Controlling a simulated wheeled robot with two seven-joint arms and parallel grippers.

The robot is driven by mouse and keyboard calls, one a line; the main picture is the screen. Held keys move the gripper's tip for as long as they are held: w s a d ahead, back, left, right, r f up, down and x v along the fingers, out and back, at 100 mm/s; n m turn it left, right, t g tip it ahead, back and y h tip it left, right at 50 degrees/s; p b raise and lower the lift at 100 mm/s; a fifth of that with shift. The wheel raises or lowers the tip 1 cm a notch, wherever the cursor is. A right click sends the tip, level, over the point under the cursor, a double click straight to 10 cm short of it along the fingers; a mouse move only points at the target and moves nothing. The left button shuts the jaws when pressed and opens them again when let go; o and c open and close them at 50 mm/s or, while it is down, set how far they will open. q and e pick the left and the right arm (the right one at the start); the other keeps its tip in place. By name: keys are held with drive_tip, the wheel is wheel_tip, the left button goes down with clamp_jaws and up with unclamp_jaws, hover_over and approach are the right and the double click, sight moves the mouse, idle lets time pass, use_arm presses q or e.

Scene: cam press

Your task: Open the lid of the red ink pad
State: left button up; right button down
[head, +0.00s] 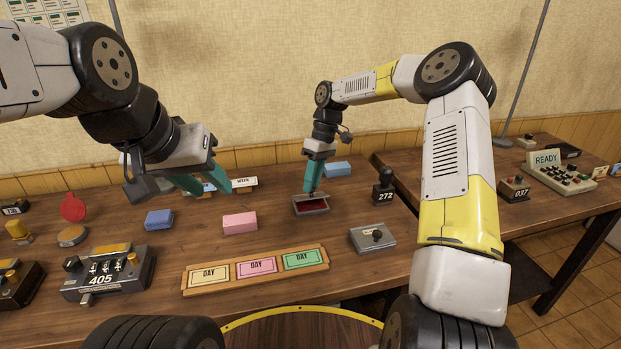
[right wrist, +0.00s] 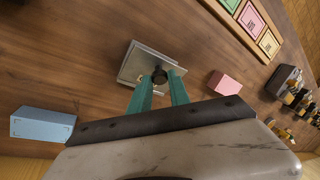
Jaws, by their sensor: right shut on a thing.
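The red ink pad (head: 311,208) is a grey tin on the table with its red inside showing in the head view. My right gripper (head: 313,190) reaches down to it from behind. In the right wrist view, the teal fingers (right wrist: 160,82) are shut on the black knob (right wrist: 159,75) of the grey lid (right wrist: 145,62). The lid looks raised at an angle, though the fingers hide part of it. My left gripper (head: 208,188) is open and empty above the table, to the left of the pad.
A grey box with a dark knob (head: 373,239) stands front right of the pad, and a numbered stamp (head: 384,187) to its right. A pink block (head: 240,222), a blue block (head: 159,220) and a wooden card tray (head: 318,259) lie nearby. A light blue block (head: 338,168) lies behind.

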drive_tip(key=shift+w+r+g, duration=0.25)
drive_tip(key=shift+w+g, duration=0.3)
drive_tip(key=shift+g, duration=0.25)
drive_tip(key=c, duration=1.2)
unclamp_jaws()
drive_tip(key=shift+c, duration=0.2)
drive_tip(key=v, duration=0.7)
drive_tip(key=shift+w+r, duration=0.15)
drive_tip(key=shift+r, duration=0.2)
drive_tip(key=shift+a, duration=0.1)
